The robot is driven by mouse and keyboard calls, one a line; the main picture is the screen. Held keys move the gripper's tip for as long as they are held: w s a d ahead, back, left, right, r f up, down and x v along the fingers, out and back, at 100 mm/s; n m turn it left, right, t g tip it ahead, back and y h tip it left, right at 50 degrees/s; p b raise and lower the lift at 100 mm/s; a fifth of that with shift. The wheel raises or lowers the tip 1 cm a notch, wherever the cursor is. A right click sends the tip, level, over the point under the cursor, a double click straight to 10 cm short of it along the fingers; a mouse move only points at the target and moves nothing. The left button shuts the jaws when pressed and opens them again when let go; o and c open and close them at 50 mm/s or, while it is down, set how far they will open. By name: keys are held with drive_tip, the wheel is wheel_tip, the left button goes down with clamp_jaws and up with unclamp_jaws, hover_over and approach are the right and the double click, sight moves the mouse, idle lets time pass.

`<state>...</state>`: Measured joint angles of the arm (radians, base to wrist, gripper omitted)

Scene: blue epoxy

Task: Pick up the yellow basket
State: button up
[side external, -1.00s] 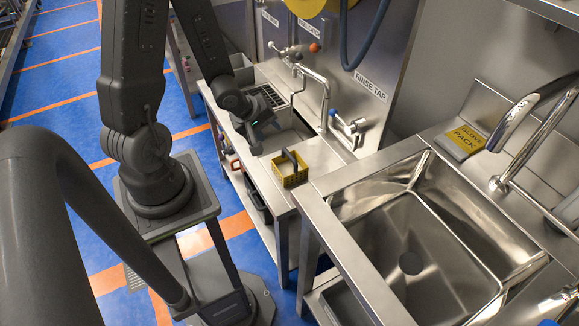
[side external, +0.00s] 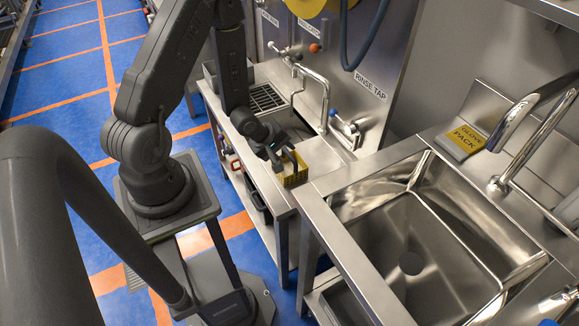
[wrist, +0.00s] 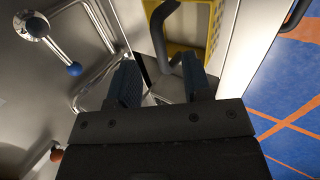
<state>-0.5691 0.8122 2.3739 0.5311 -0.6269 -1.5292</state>
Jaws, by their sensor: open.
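The yellow basket (side external: 297,177) stands on the steel counter, near the corner by the large sink. Its dark handle (side external: 288,158) arches over it. My gripper (side external: 279,160) is at the basket's upper left side, close to the handle. In the wrist view my gripper (wrist: 160,82) is open, with two dark blue-grey fingers apart. The basket (wrist: 195,25) is at the top of that view, beyond the fingertips. The handle (wrist: 160,35) reaches down toward the gap between the fingers. I cannot tell whether a finger touches it.
A steel tap (side external: 322,90) and a blue-knobbed valve (side external: 347,128) stand behind the basket. A large steel sink (side external: 340,200) is to the right. A yellow glove pack (side external: 461,141) lies at its back edge. Blue floor (side external: 70,90) is left of the counter.

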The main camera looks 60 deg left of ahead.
sight(289, 156)
drive_tip(key=x, duration=0.5)
drive_tip(key=shift+f, duration=0.1)
drive_tip(key=shift+c, duration=0.3)
clamp_jaws()
